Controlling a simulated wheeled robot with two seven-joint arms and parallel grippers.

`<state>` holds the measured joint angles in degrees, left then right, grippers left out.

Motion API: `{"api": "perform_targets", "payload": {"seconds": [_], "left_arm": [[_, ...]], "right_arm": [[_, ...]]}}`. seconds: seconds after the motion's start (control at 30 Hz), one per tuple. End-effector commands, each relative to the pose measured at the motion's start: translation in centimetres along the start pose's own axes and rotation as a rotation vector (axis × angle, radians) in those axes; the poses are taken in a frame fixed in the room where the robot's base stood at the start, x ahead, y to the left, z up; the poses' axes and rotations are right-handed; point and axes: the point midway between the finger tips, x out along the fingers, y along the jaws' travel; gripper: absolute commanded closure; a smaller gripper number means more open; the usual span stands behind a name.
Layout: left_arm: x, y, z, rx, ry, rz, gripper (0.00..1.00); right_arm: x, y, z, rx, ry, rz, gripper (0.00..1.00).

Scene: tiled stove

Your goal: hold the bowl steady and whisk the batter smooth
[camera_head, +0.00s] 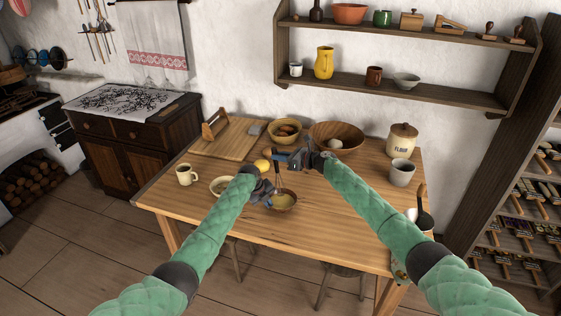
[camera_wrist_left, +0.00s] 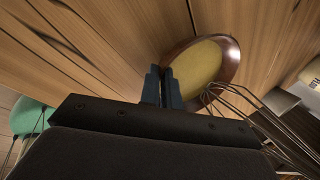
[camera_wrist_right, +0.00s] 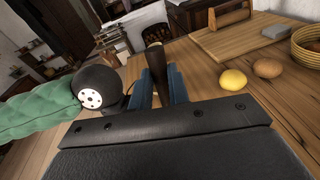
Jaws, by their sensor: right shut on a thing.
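The brown bowl (camera_head: 283,201) of yellow batter stands near the table's front edge; it also shows in the left wrist view (camera_wrist_left: 232,62). My left gripper (camera_head: 266,190) is at the bowl's left rim, its fingers (camera_wrist_left: 163,88) close together with one overlapping the bowl. Whether they grip the rim is hidden. My right gripper (camera_head: 308,158), behind the bowl, is shut on the whisk's dark handle (camera_wrist_right: 156,72). The whisk's wire loops (camera_wrist_left: 238,100) reach over the bowl's right side. I cannot tell whether they touch the batter.
A lemon (camera_head: 263,165) and a pale bowl (camera_head: 221,186) are close to the left. A mug (camera_head: 186,174), cutting board (camera_head: 226,140), basket (camera_head: 285,130), wide wooden bowl (camera_head: 350,132) and flour jar (camera_head: 402,141) stand around.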

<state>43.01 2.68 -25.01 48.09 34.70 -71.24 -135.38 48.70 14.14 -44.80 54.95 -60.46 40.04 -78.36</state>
Motion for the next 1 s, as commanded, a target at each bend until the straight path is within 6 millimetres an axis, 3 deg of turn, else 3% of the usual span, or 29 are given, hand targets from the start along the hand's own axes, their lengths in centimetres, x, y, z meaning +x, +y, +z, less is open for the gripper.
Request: {"api": "perform_targets", "payload": {"seconds": [0.47,1.0], "left_arm": [[0.0,0.1,0.0,0.0,0.0,0.001,1.0],[0.1,0.1,0.0,0.0,0.0,0.001,1.0]], "right_arm": [[0.0,0.0,2.0,-0.002,0.0,-0.001,1.0],[-0.6,0.4,6.0,-0.001,0.0,0.0,1.0]]}}
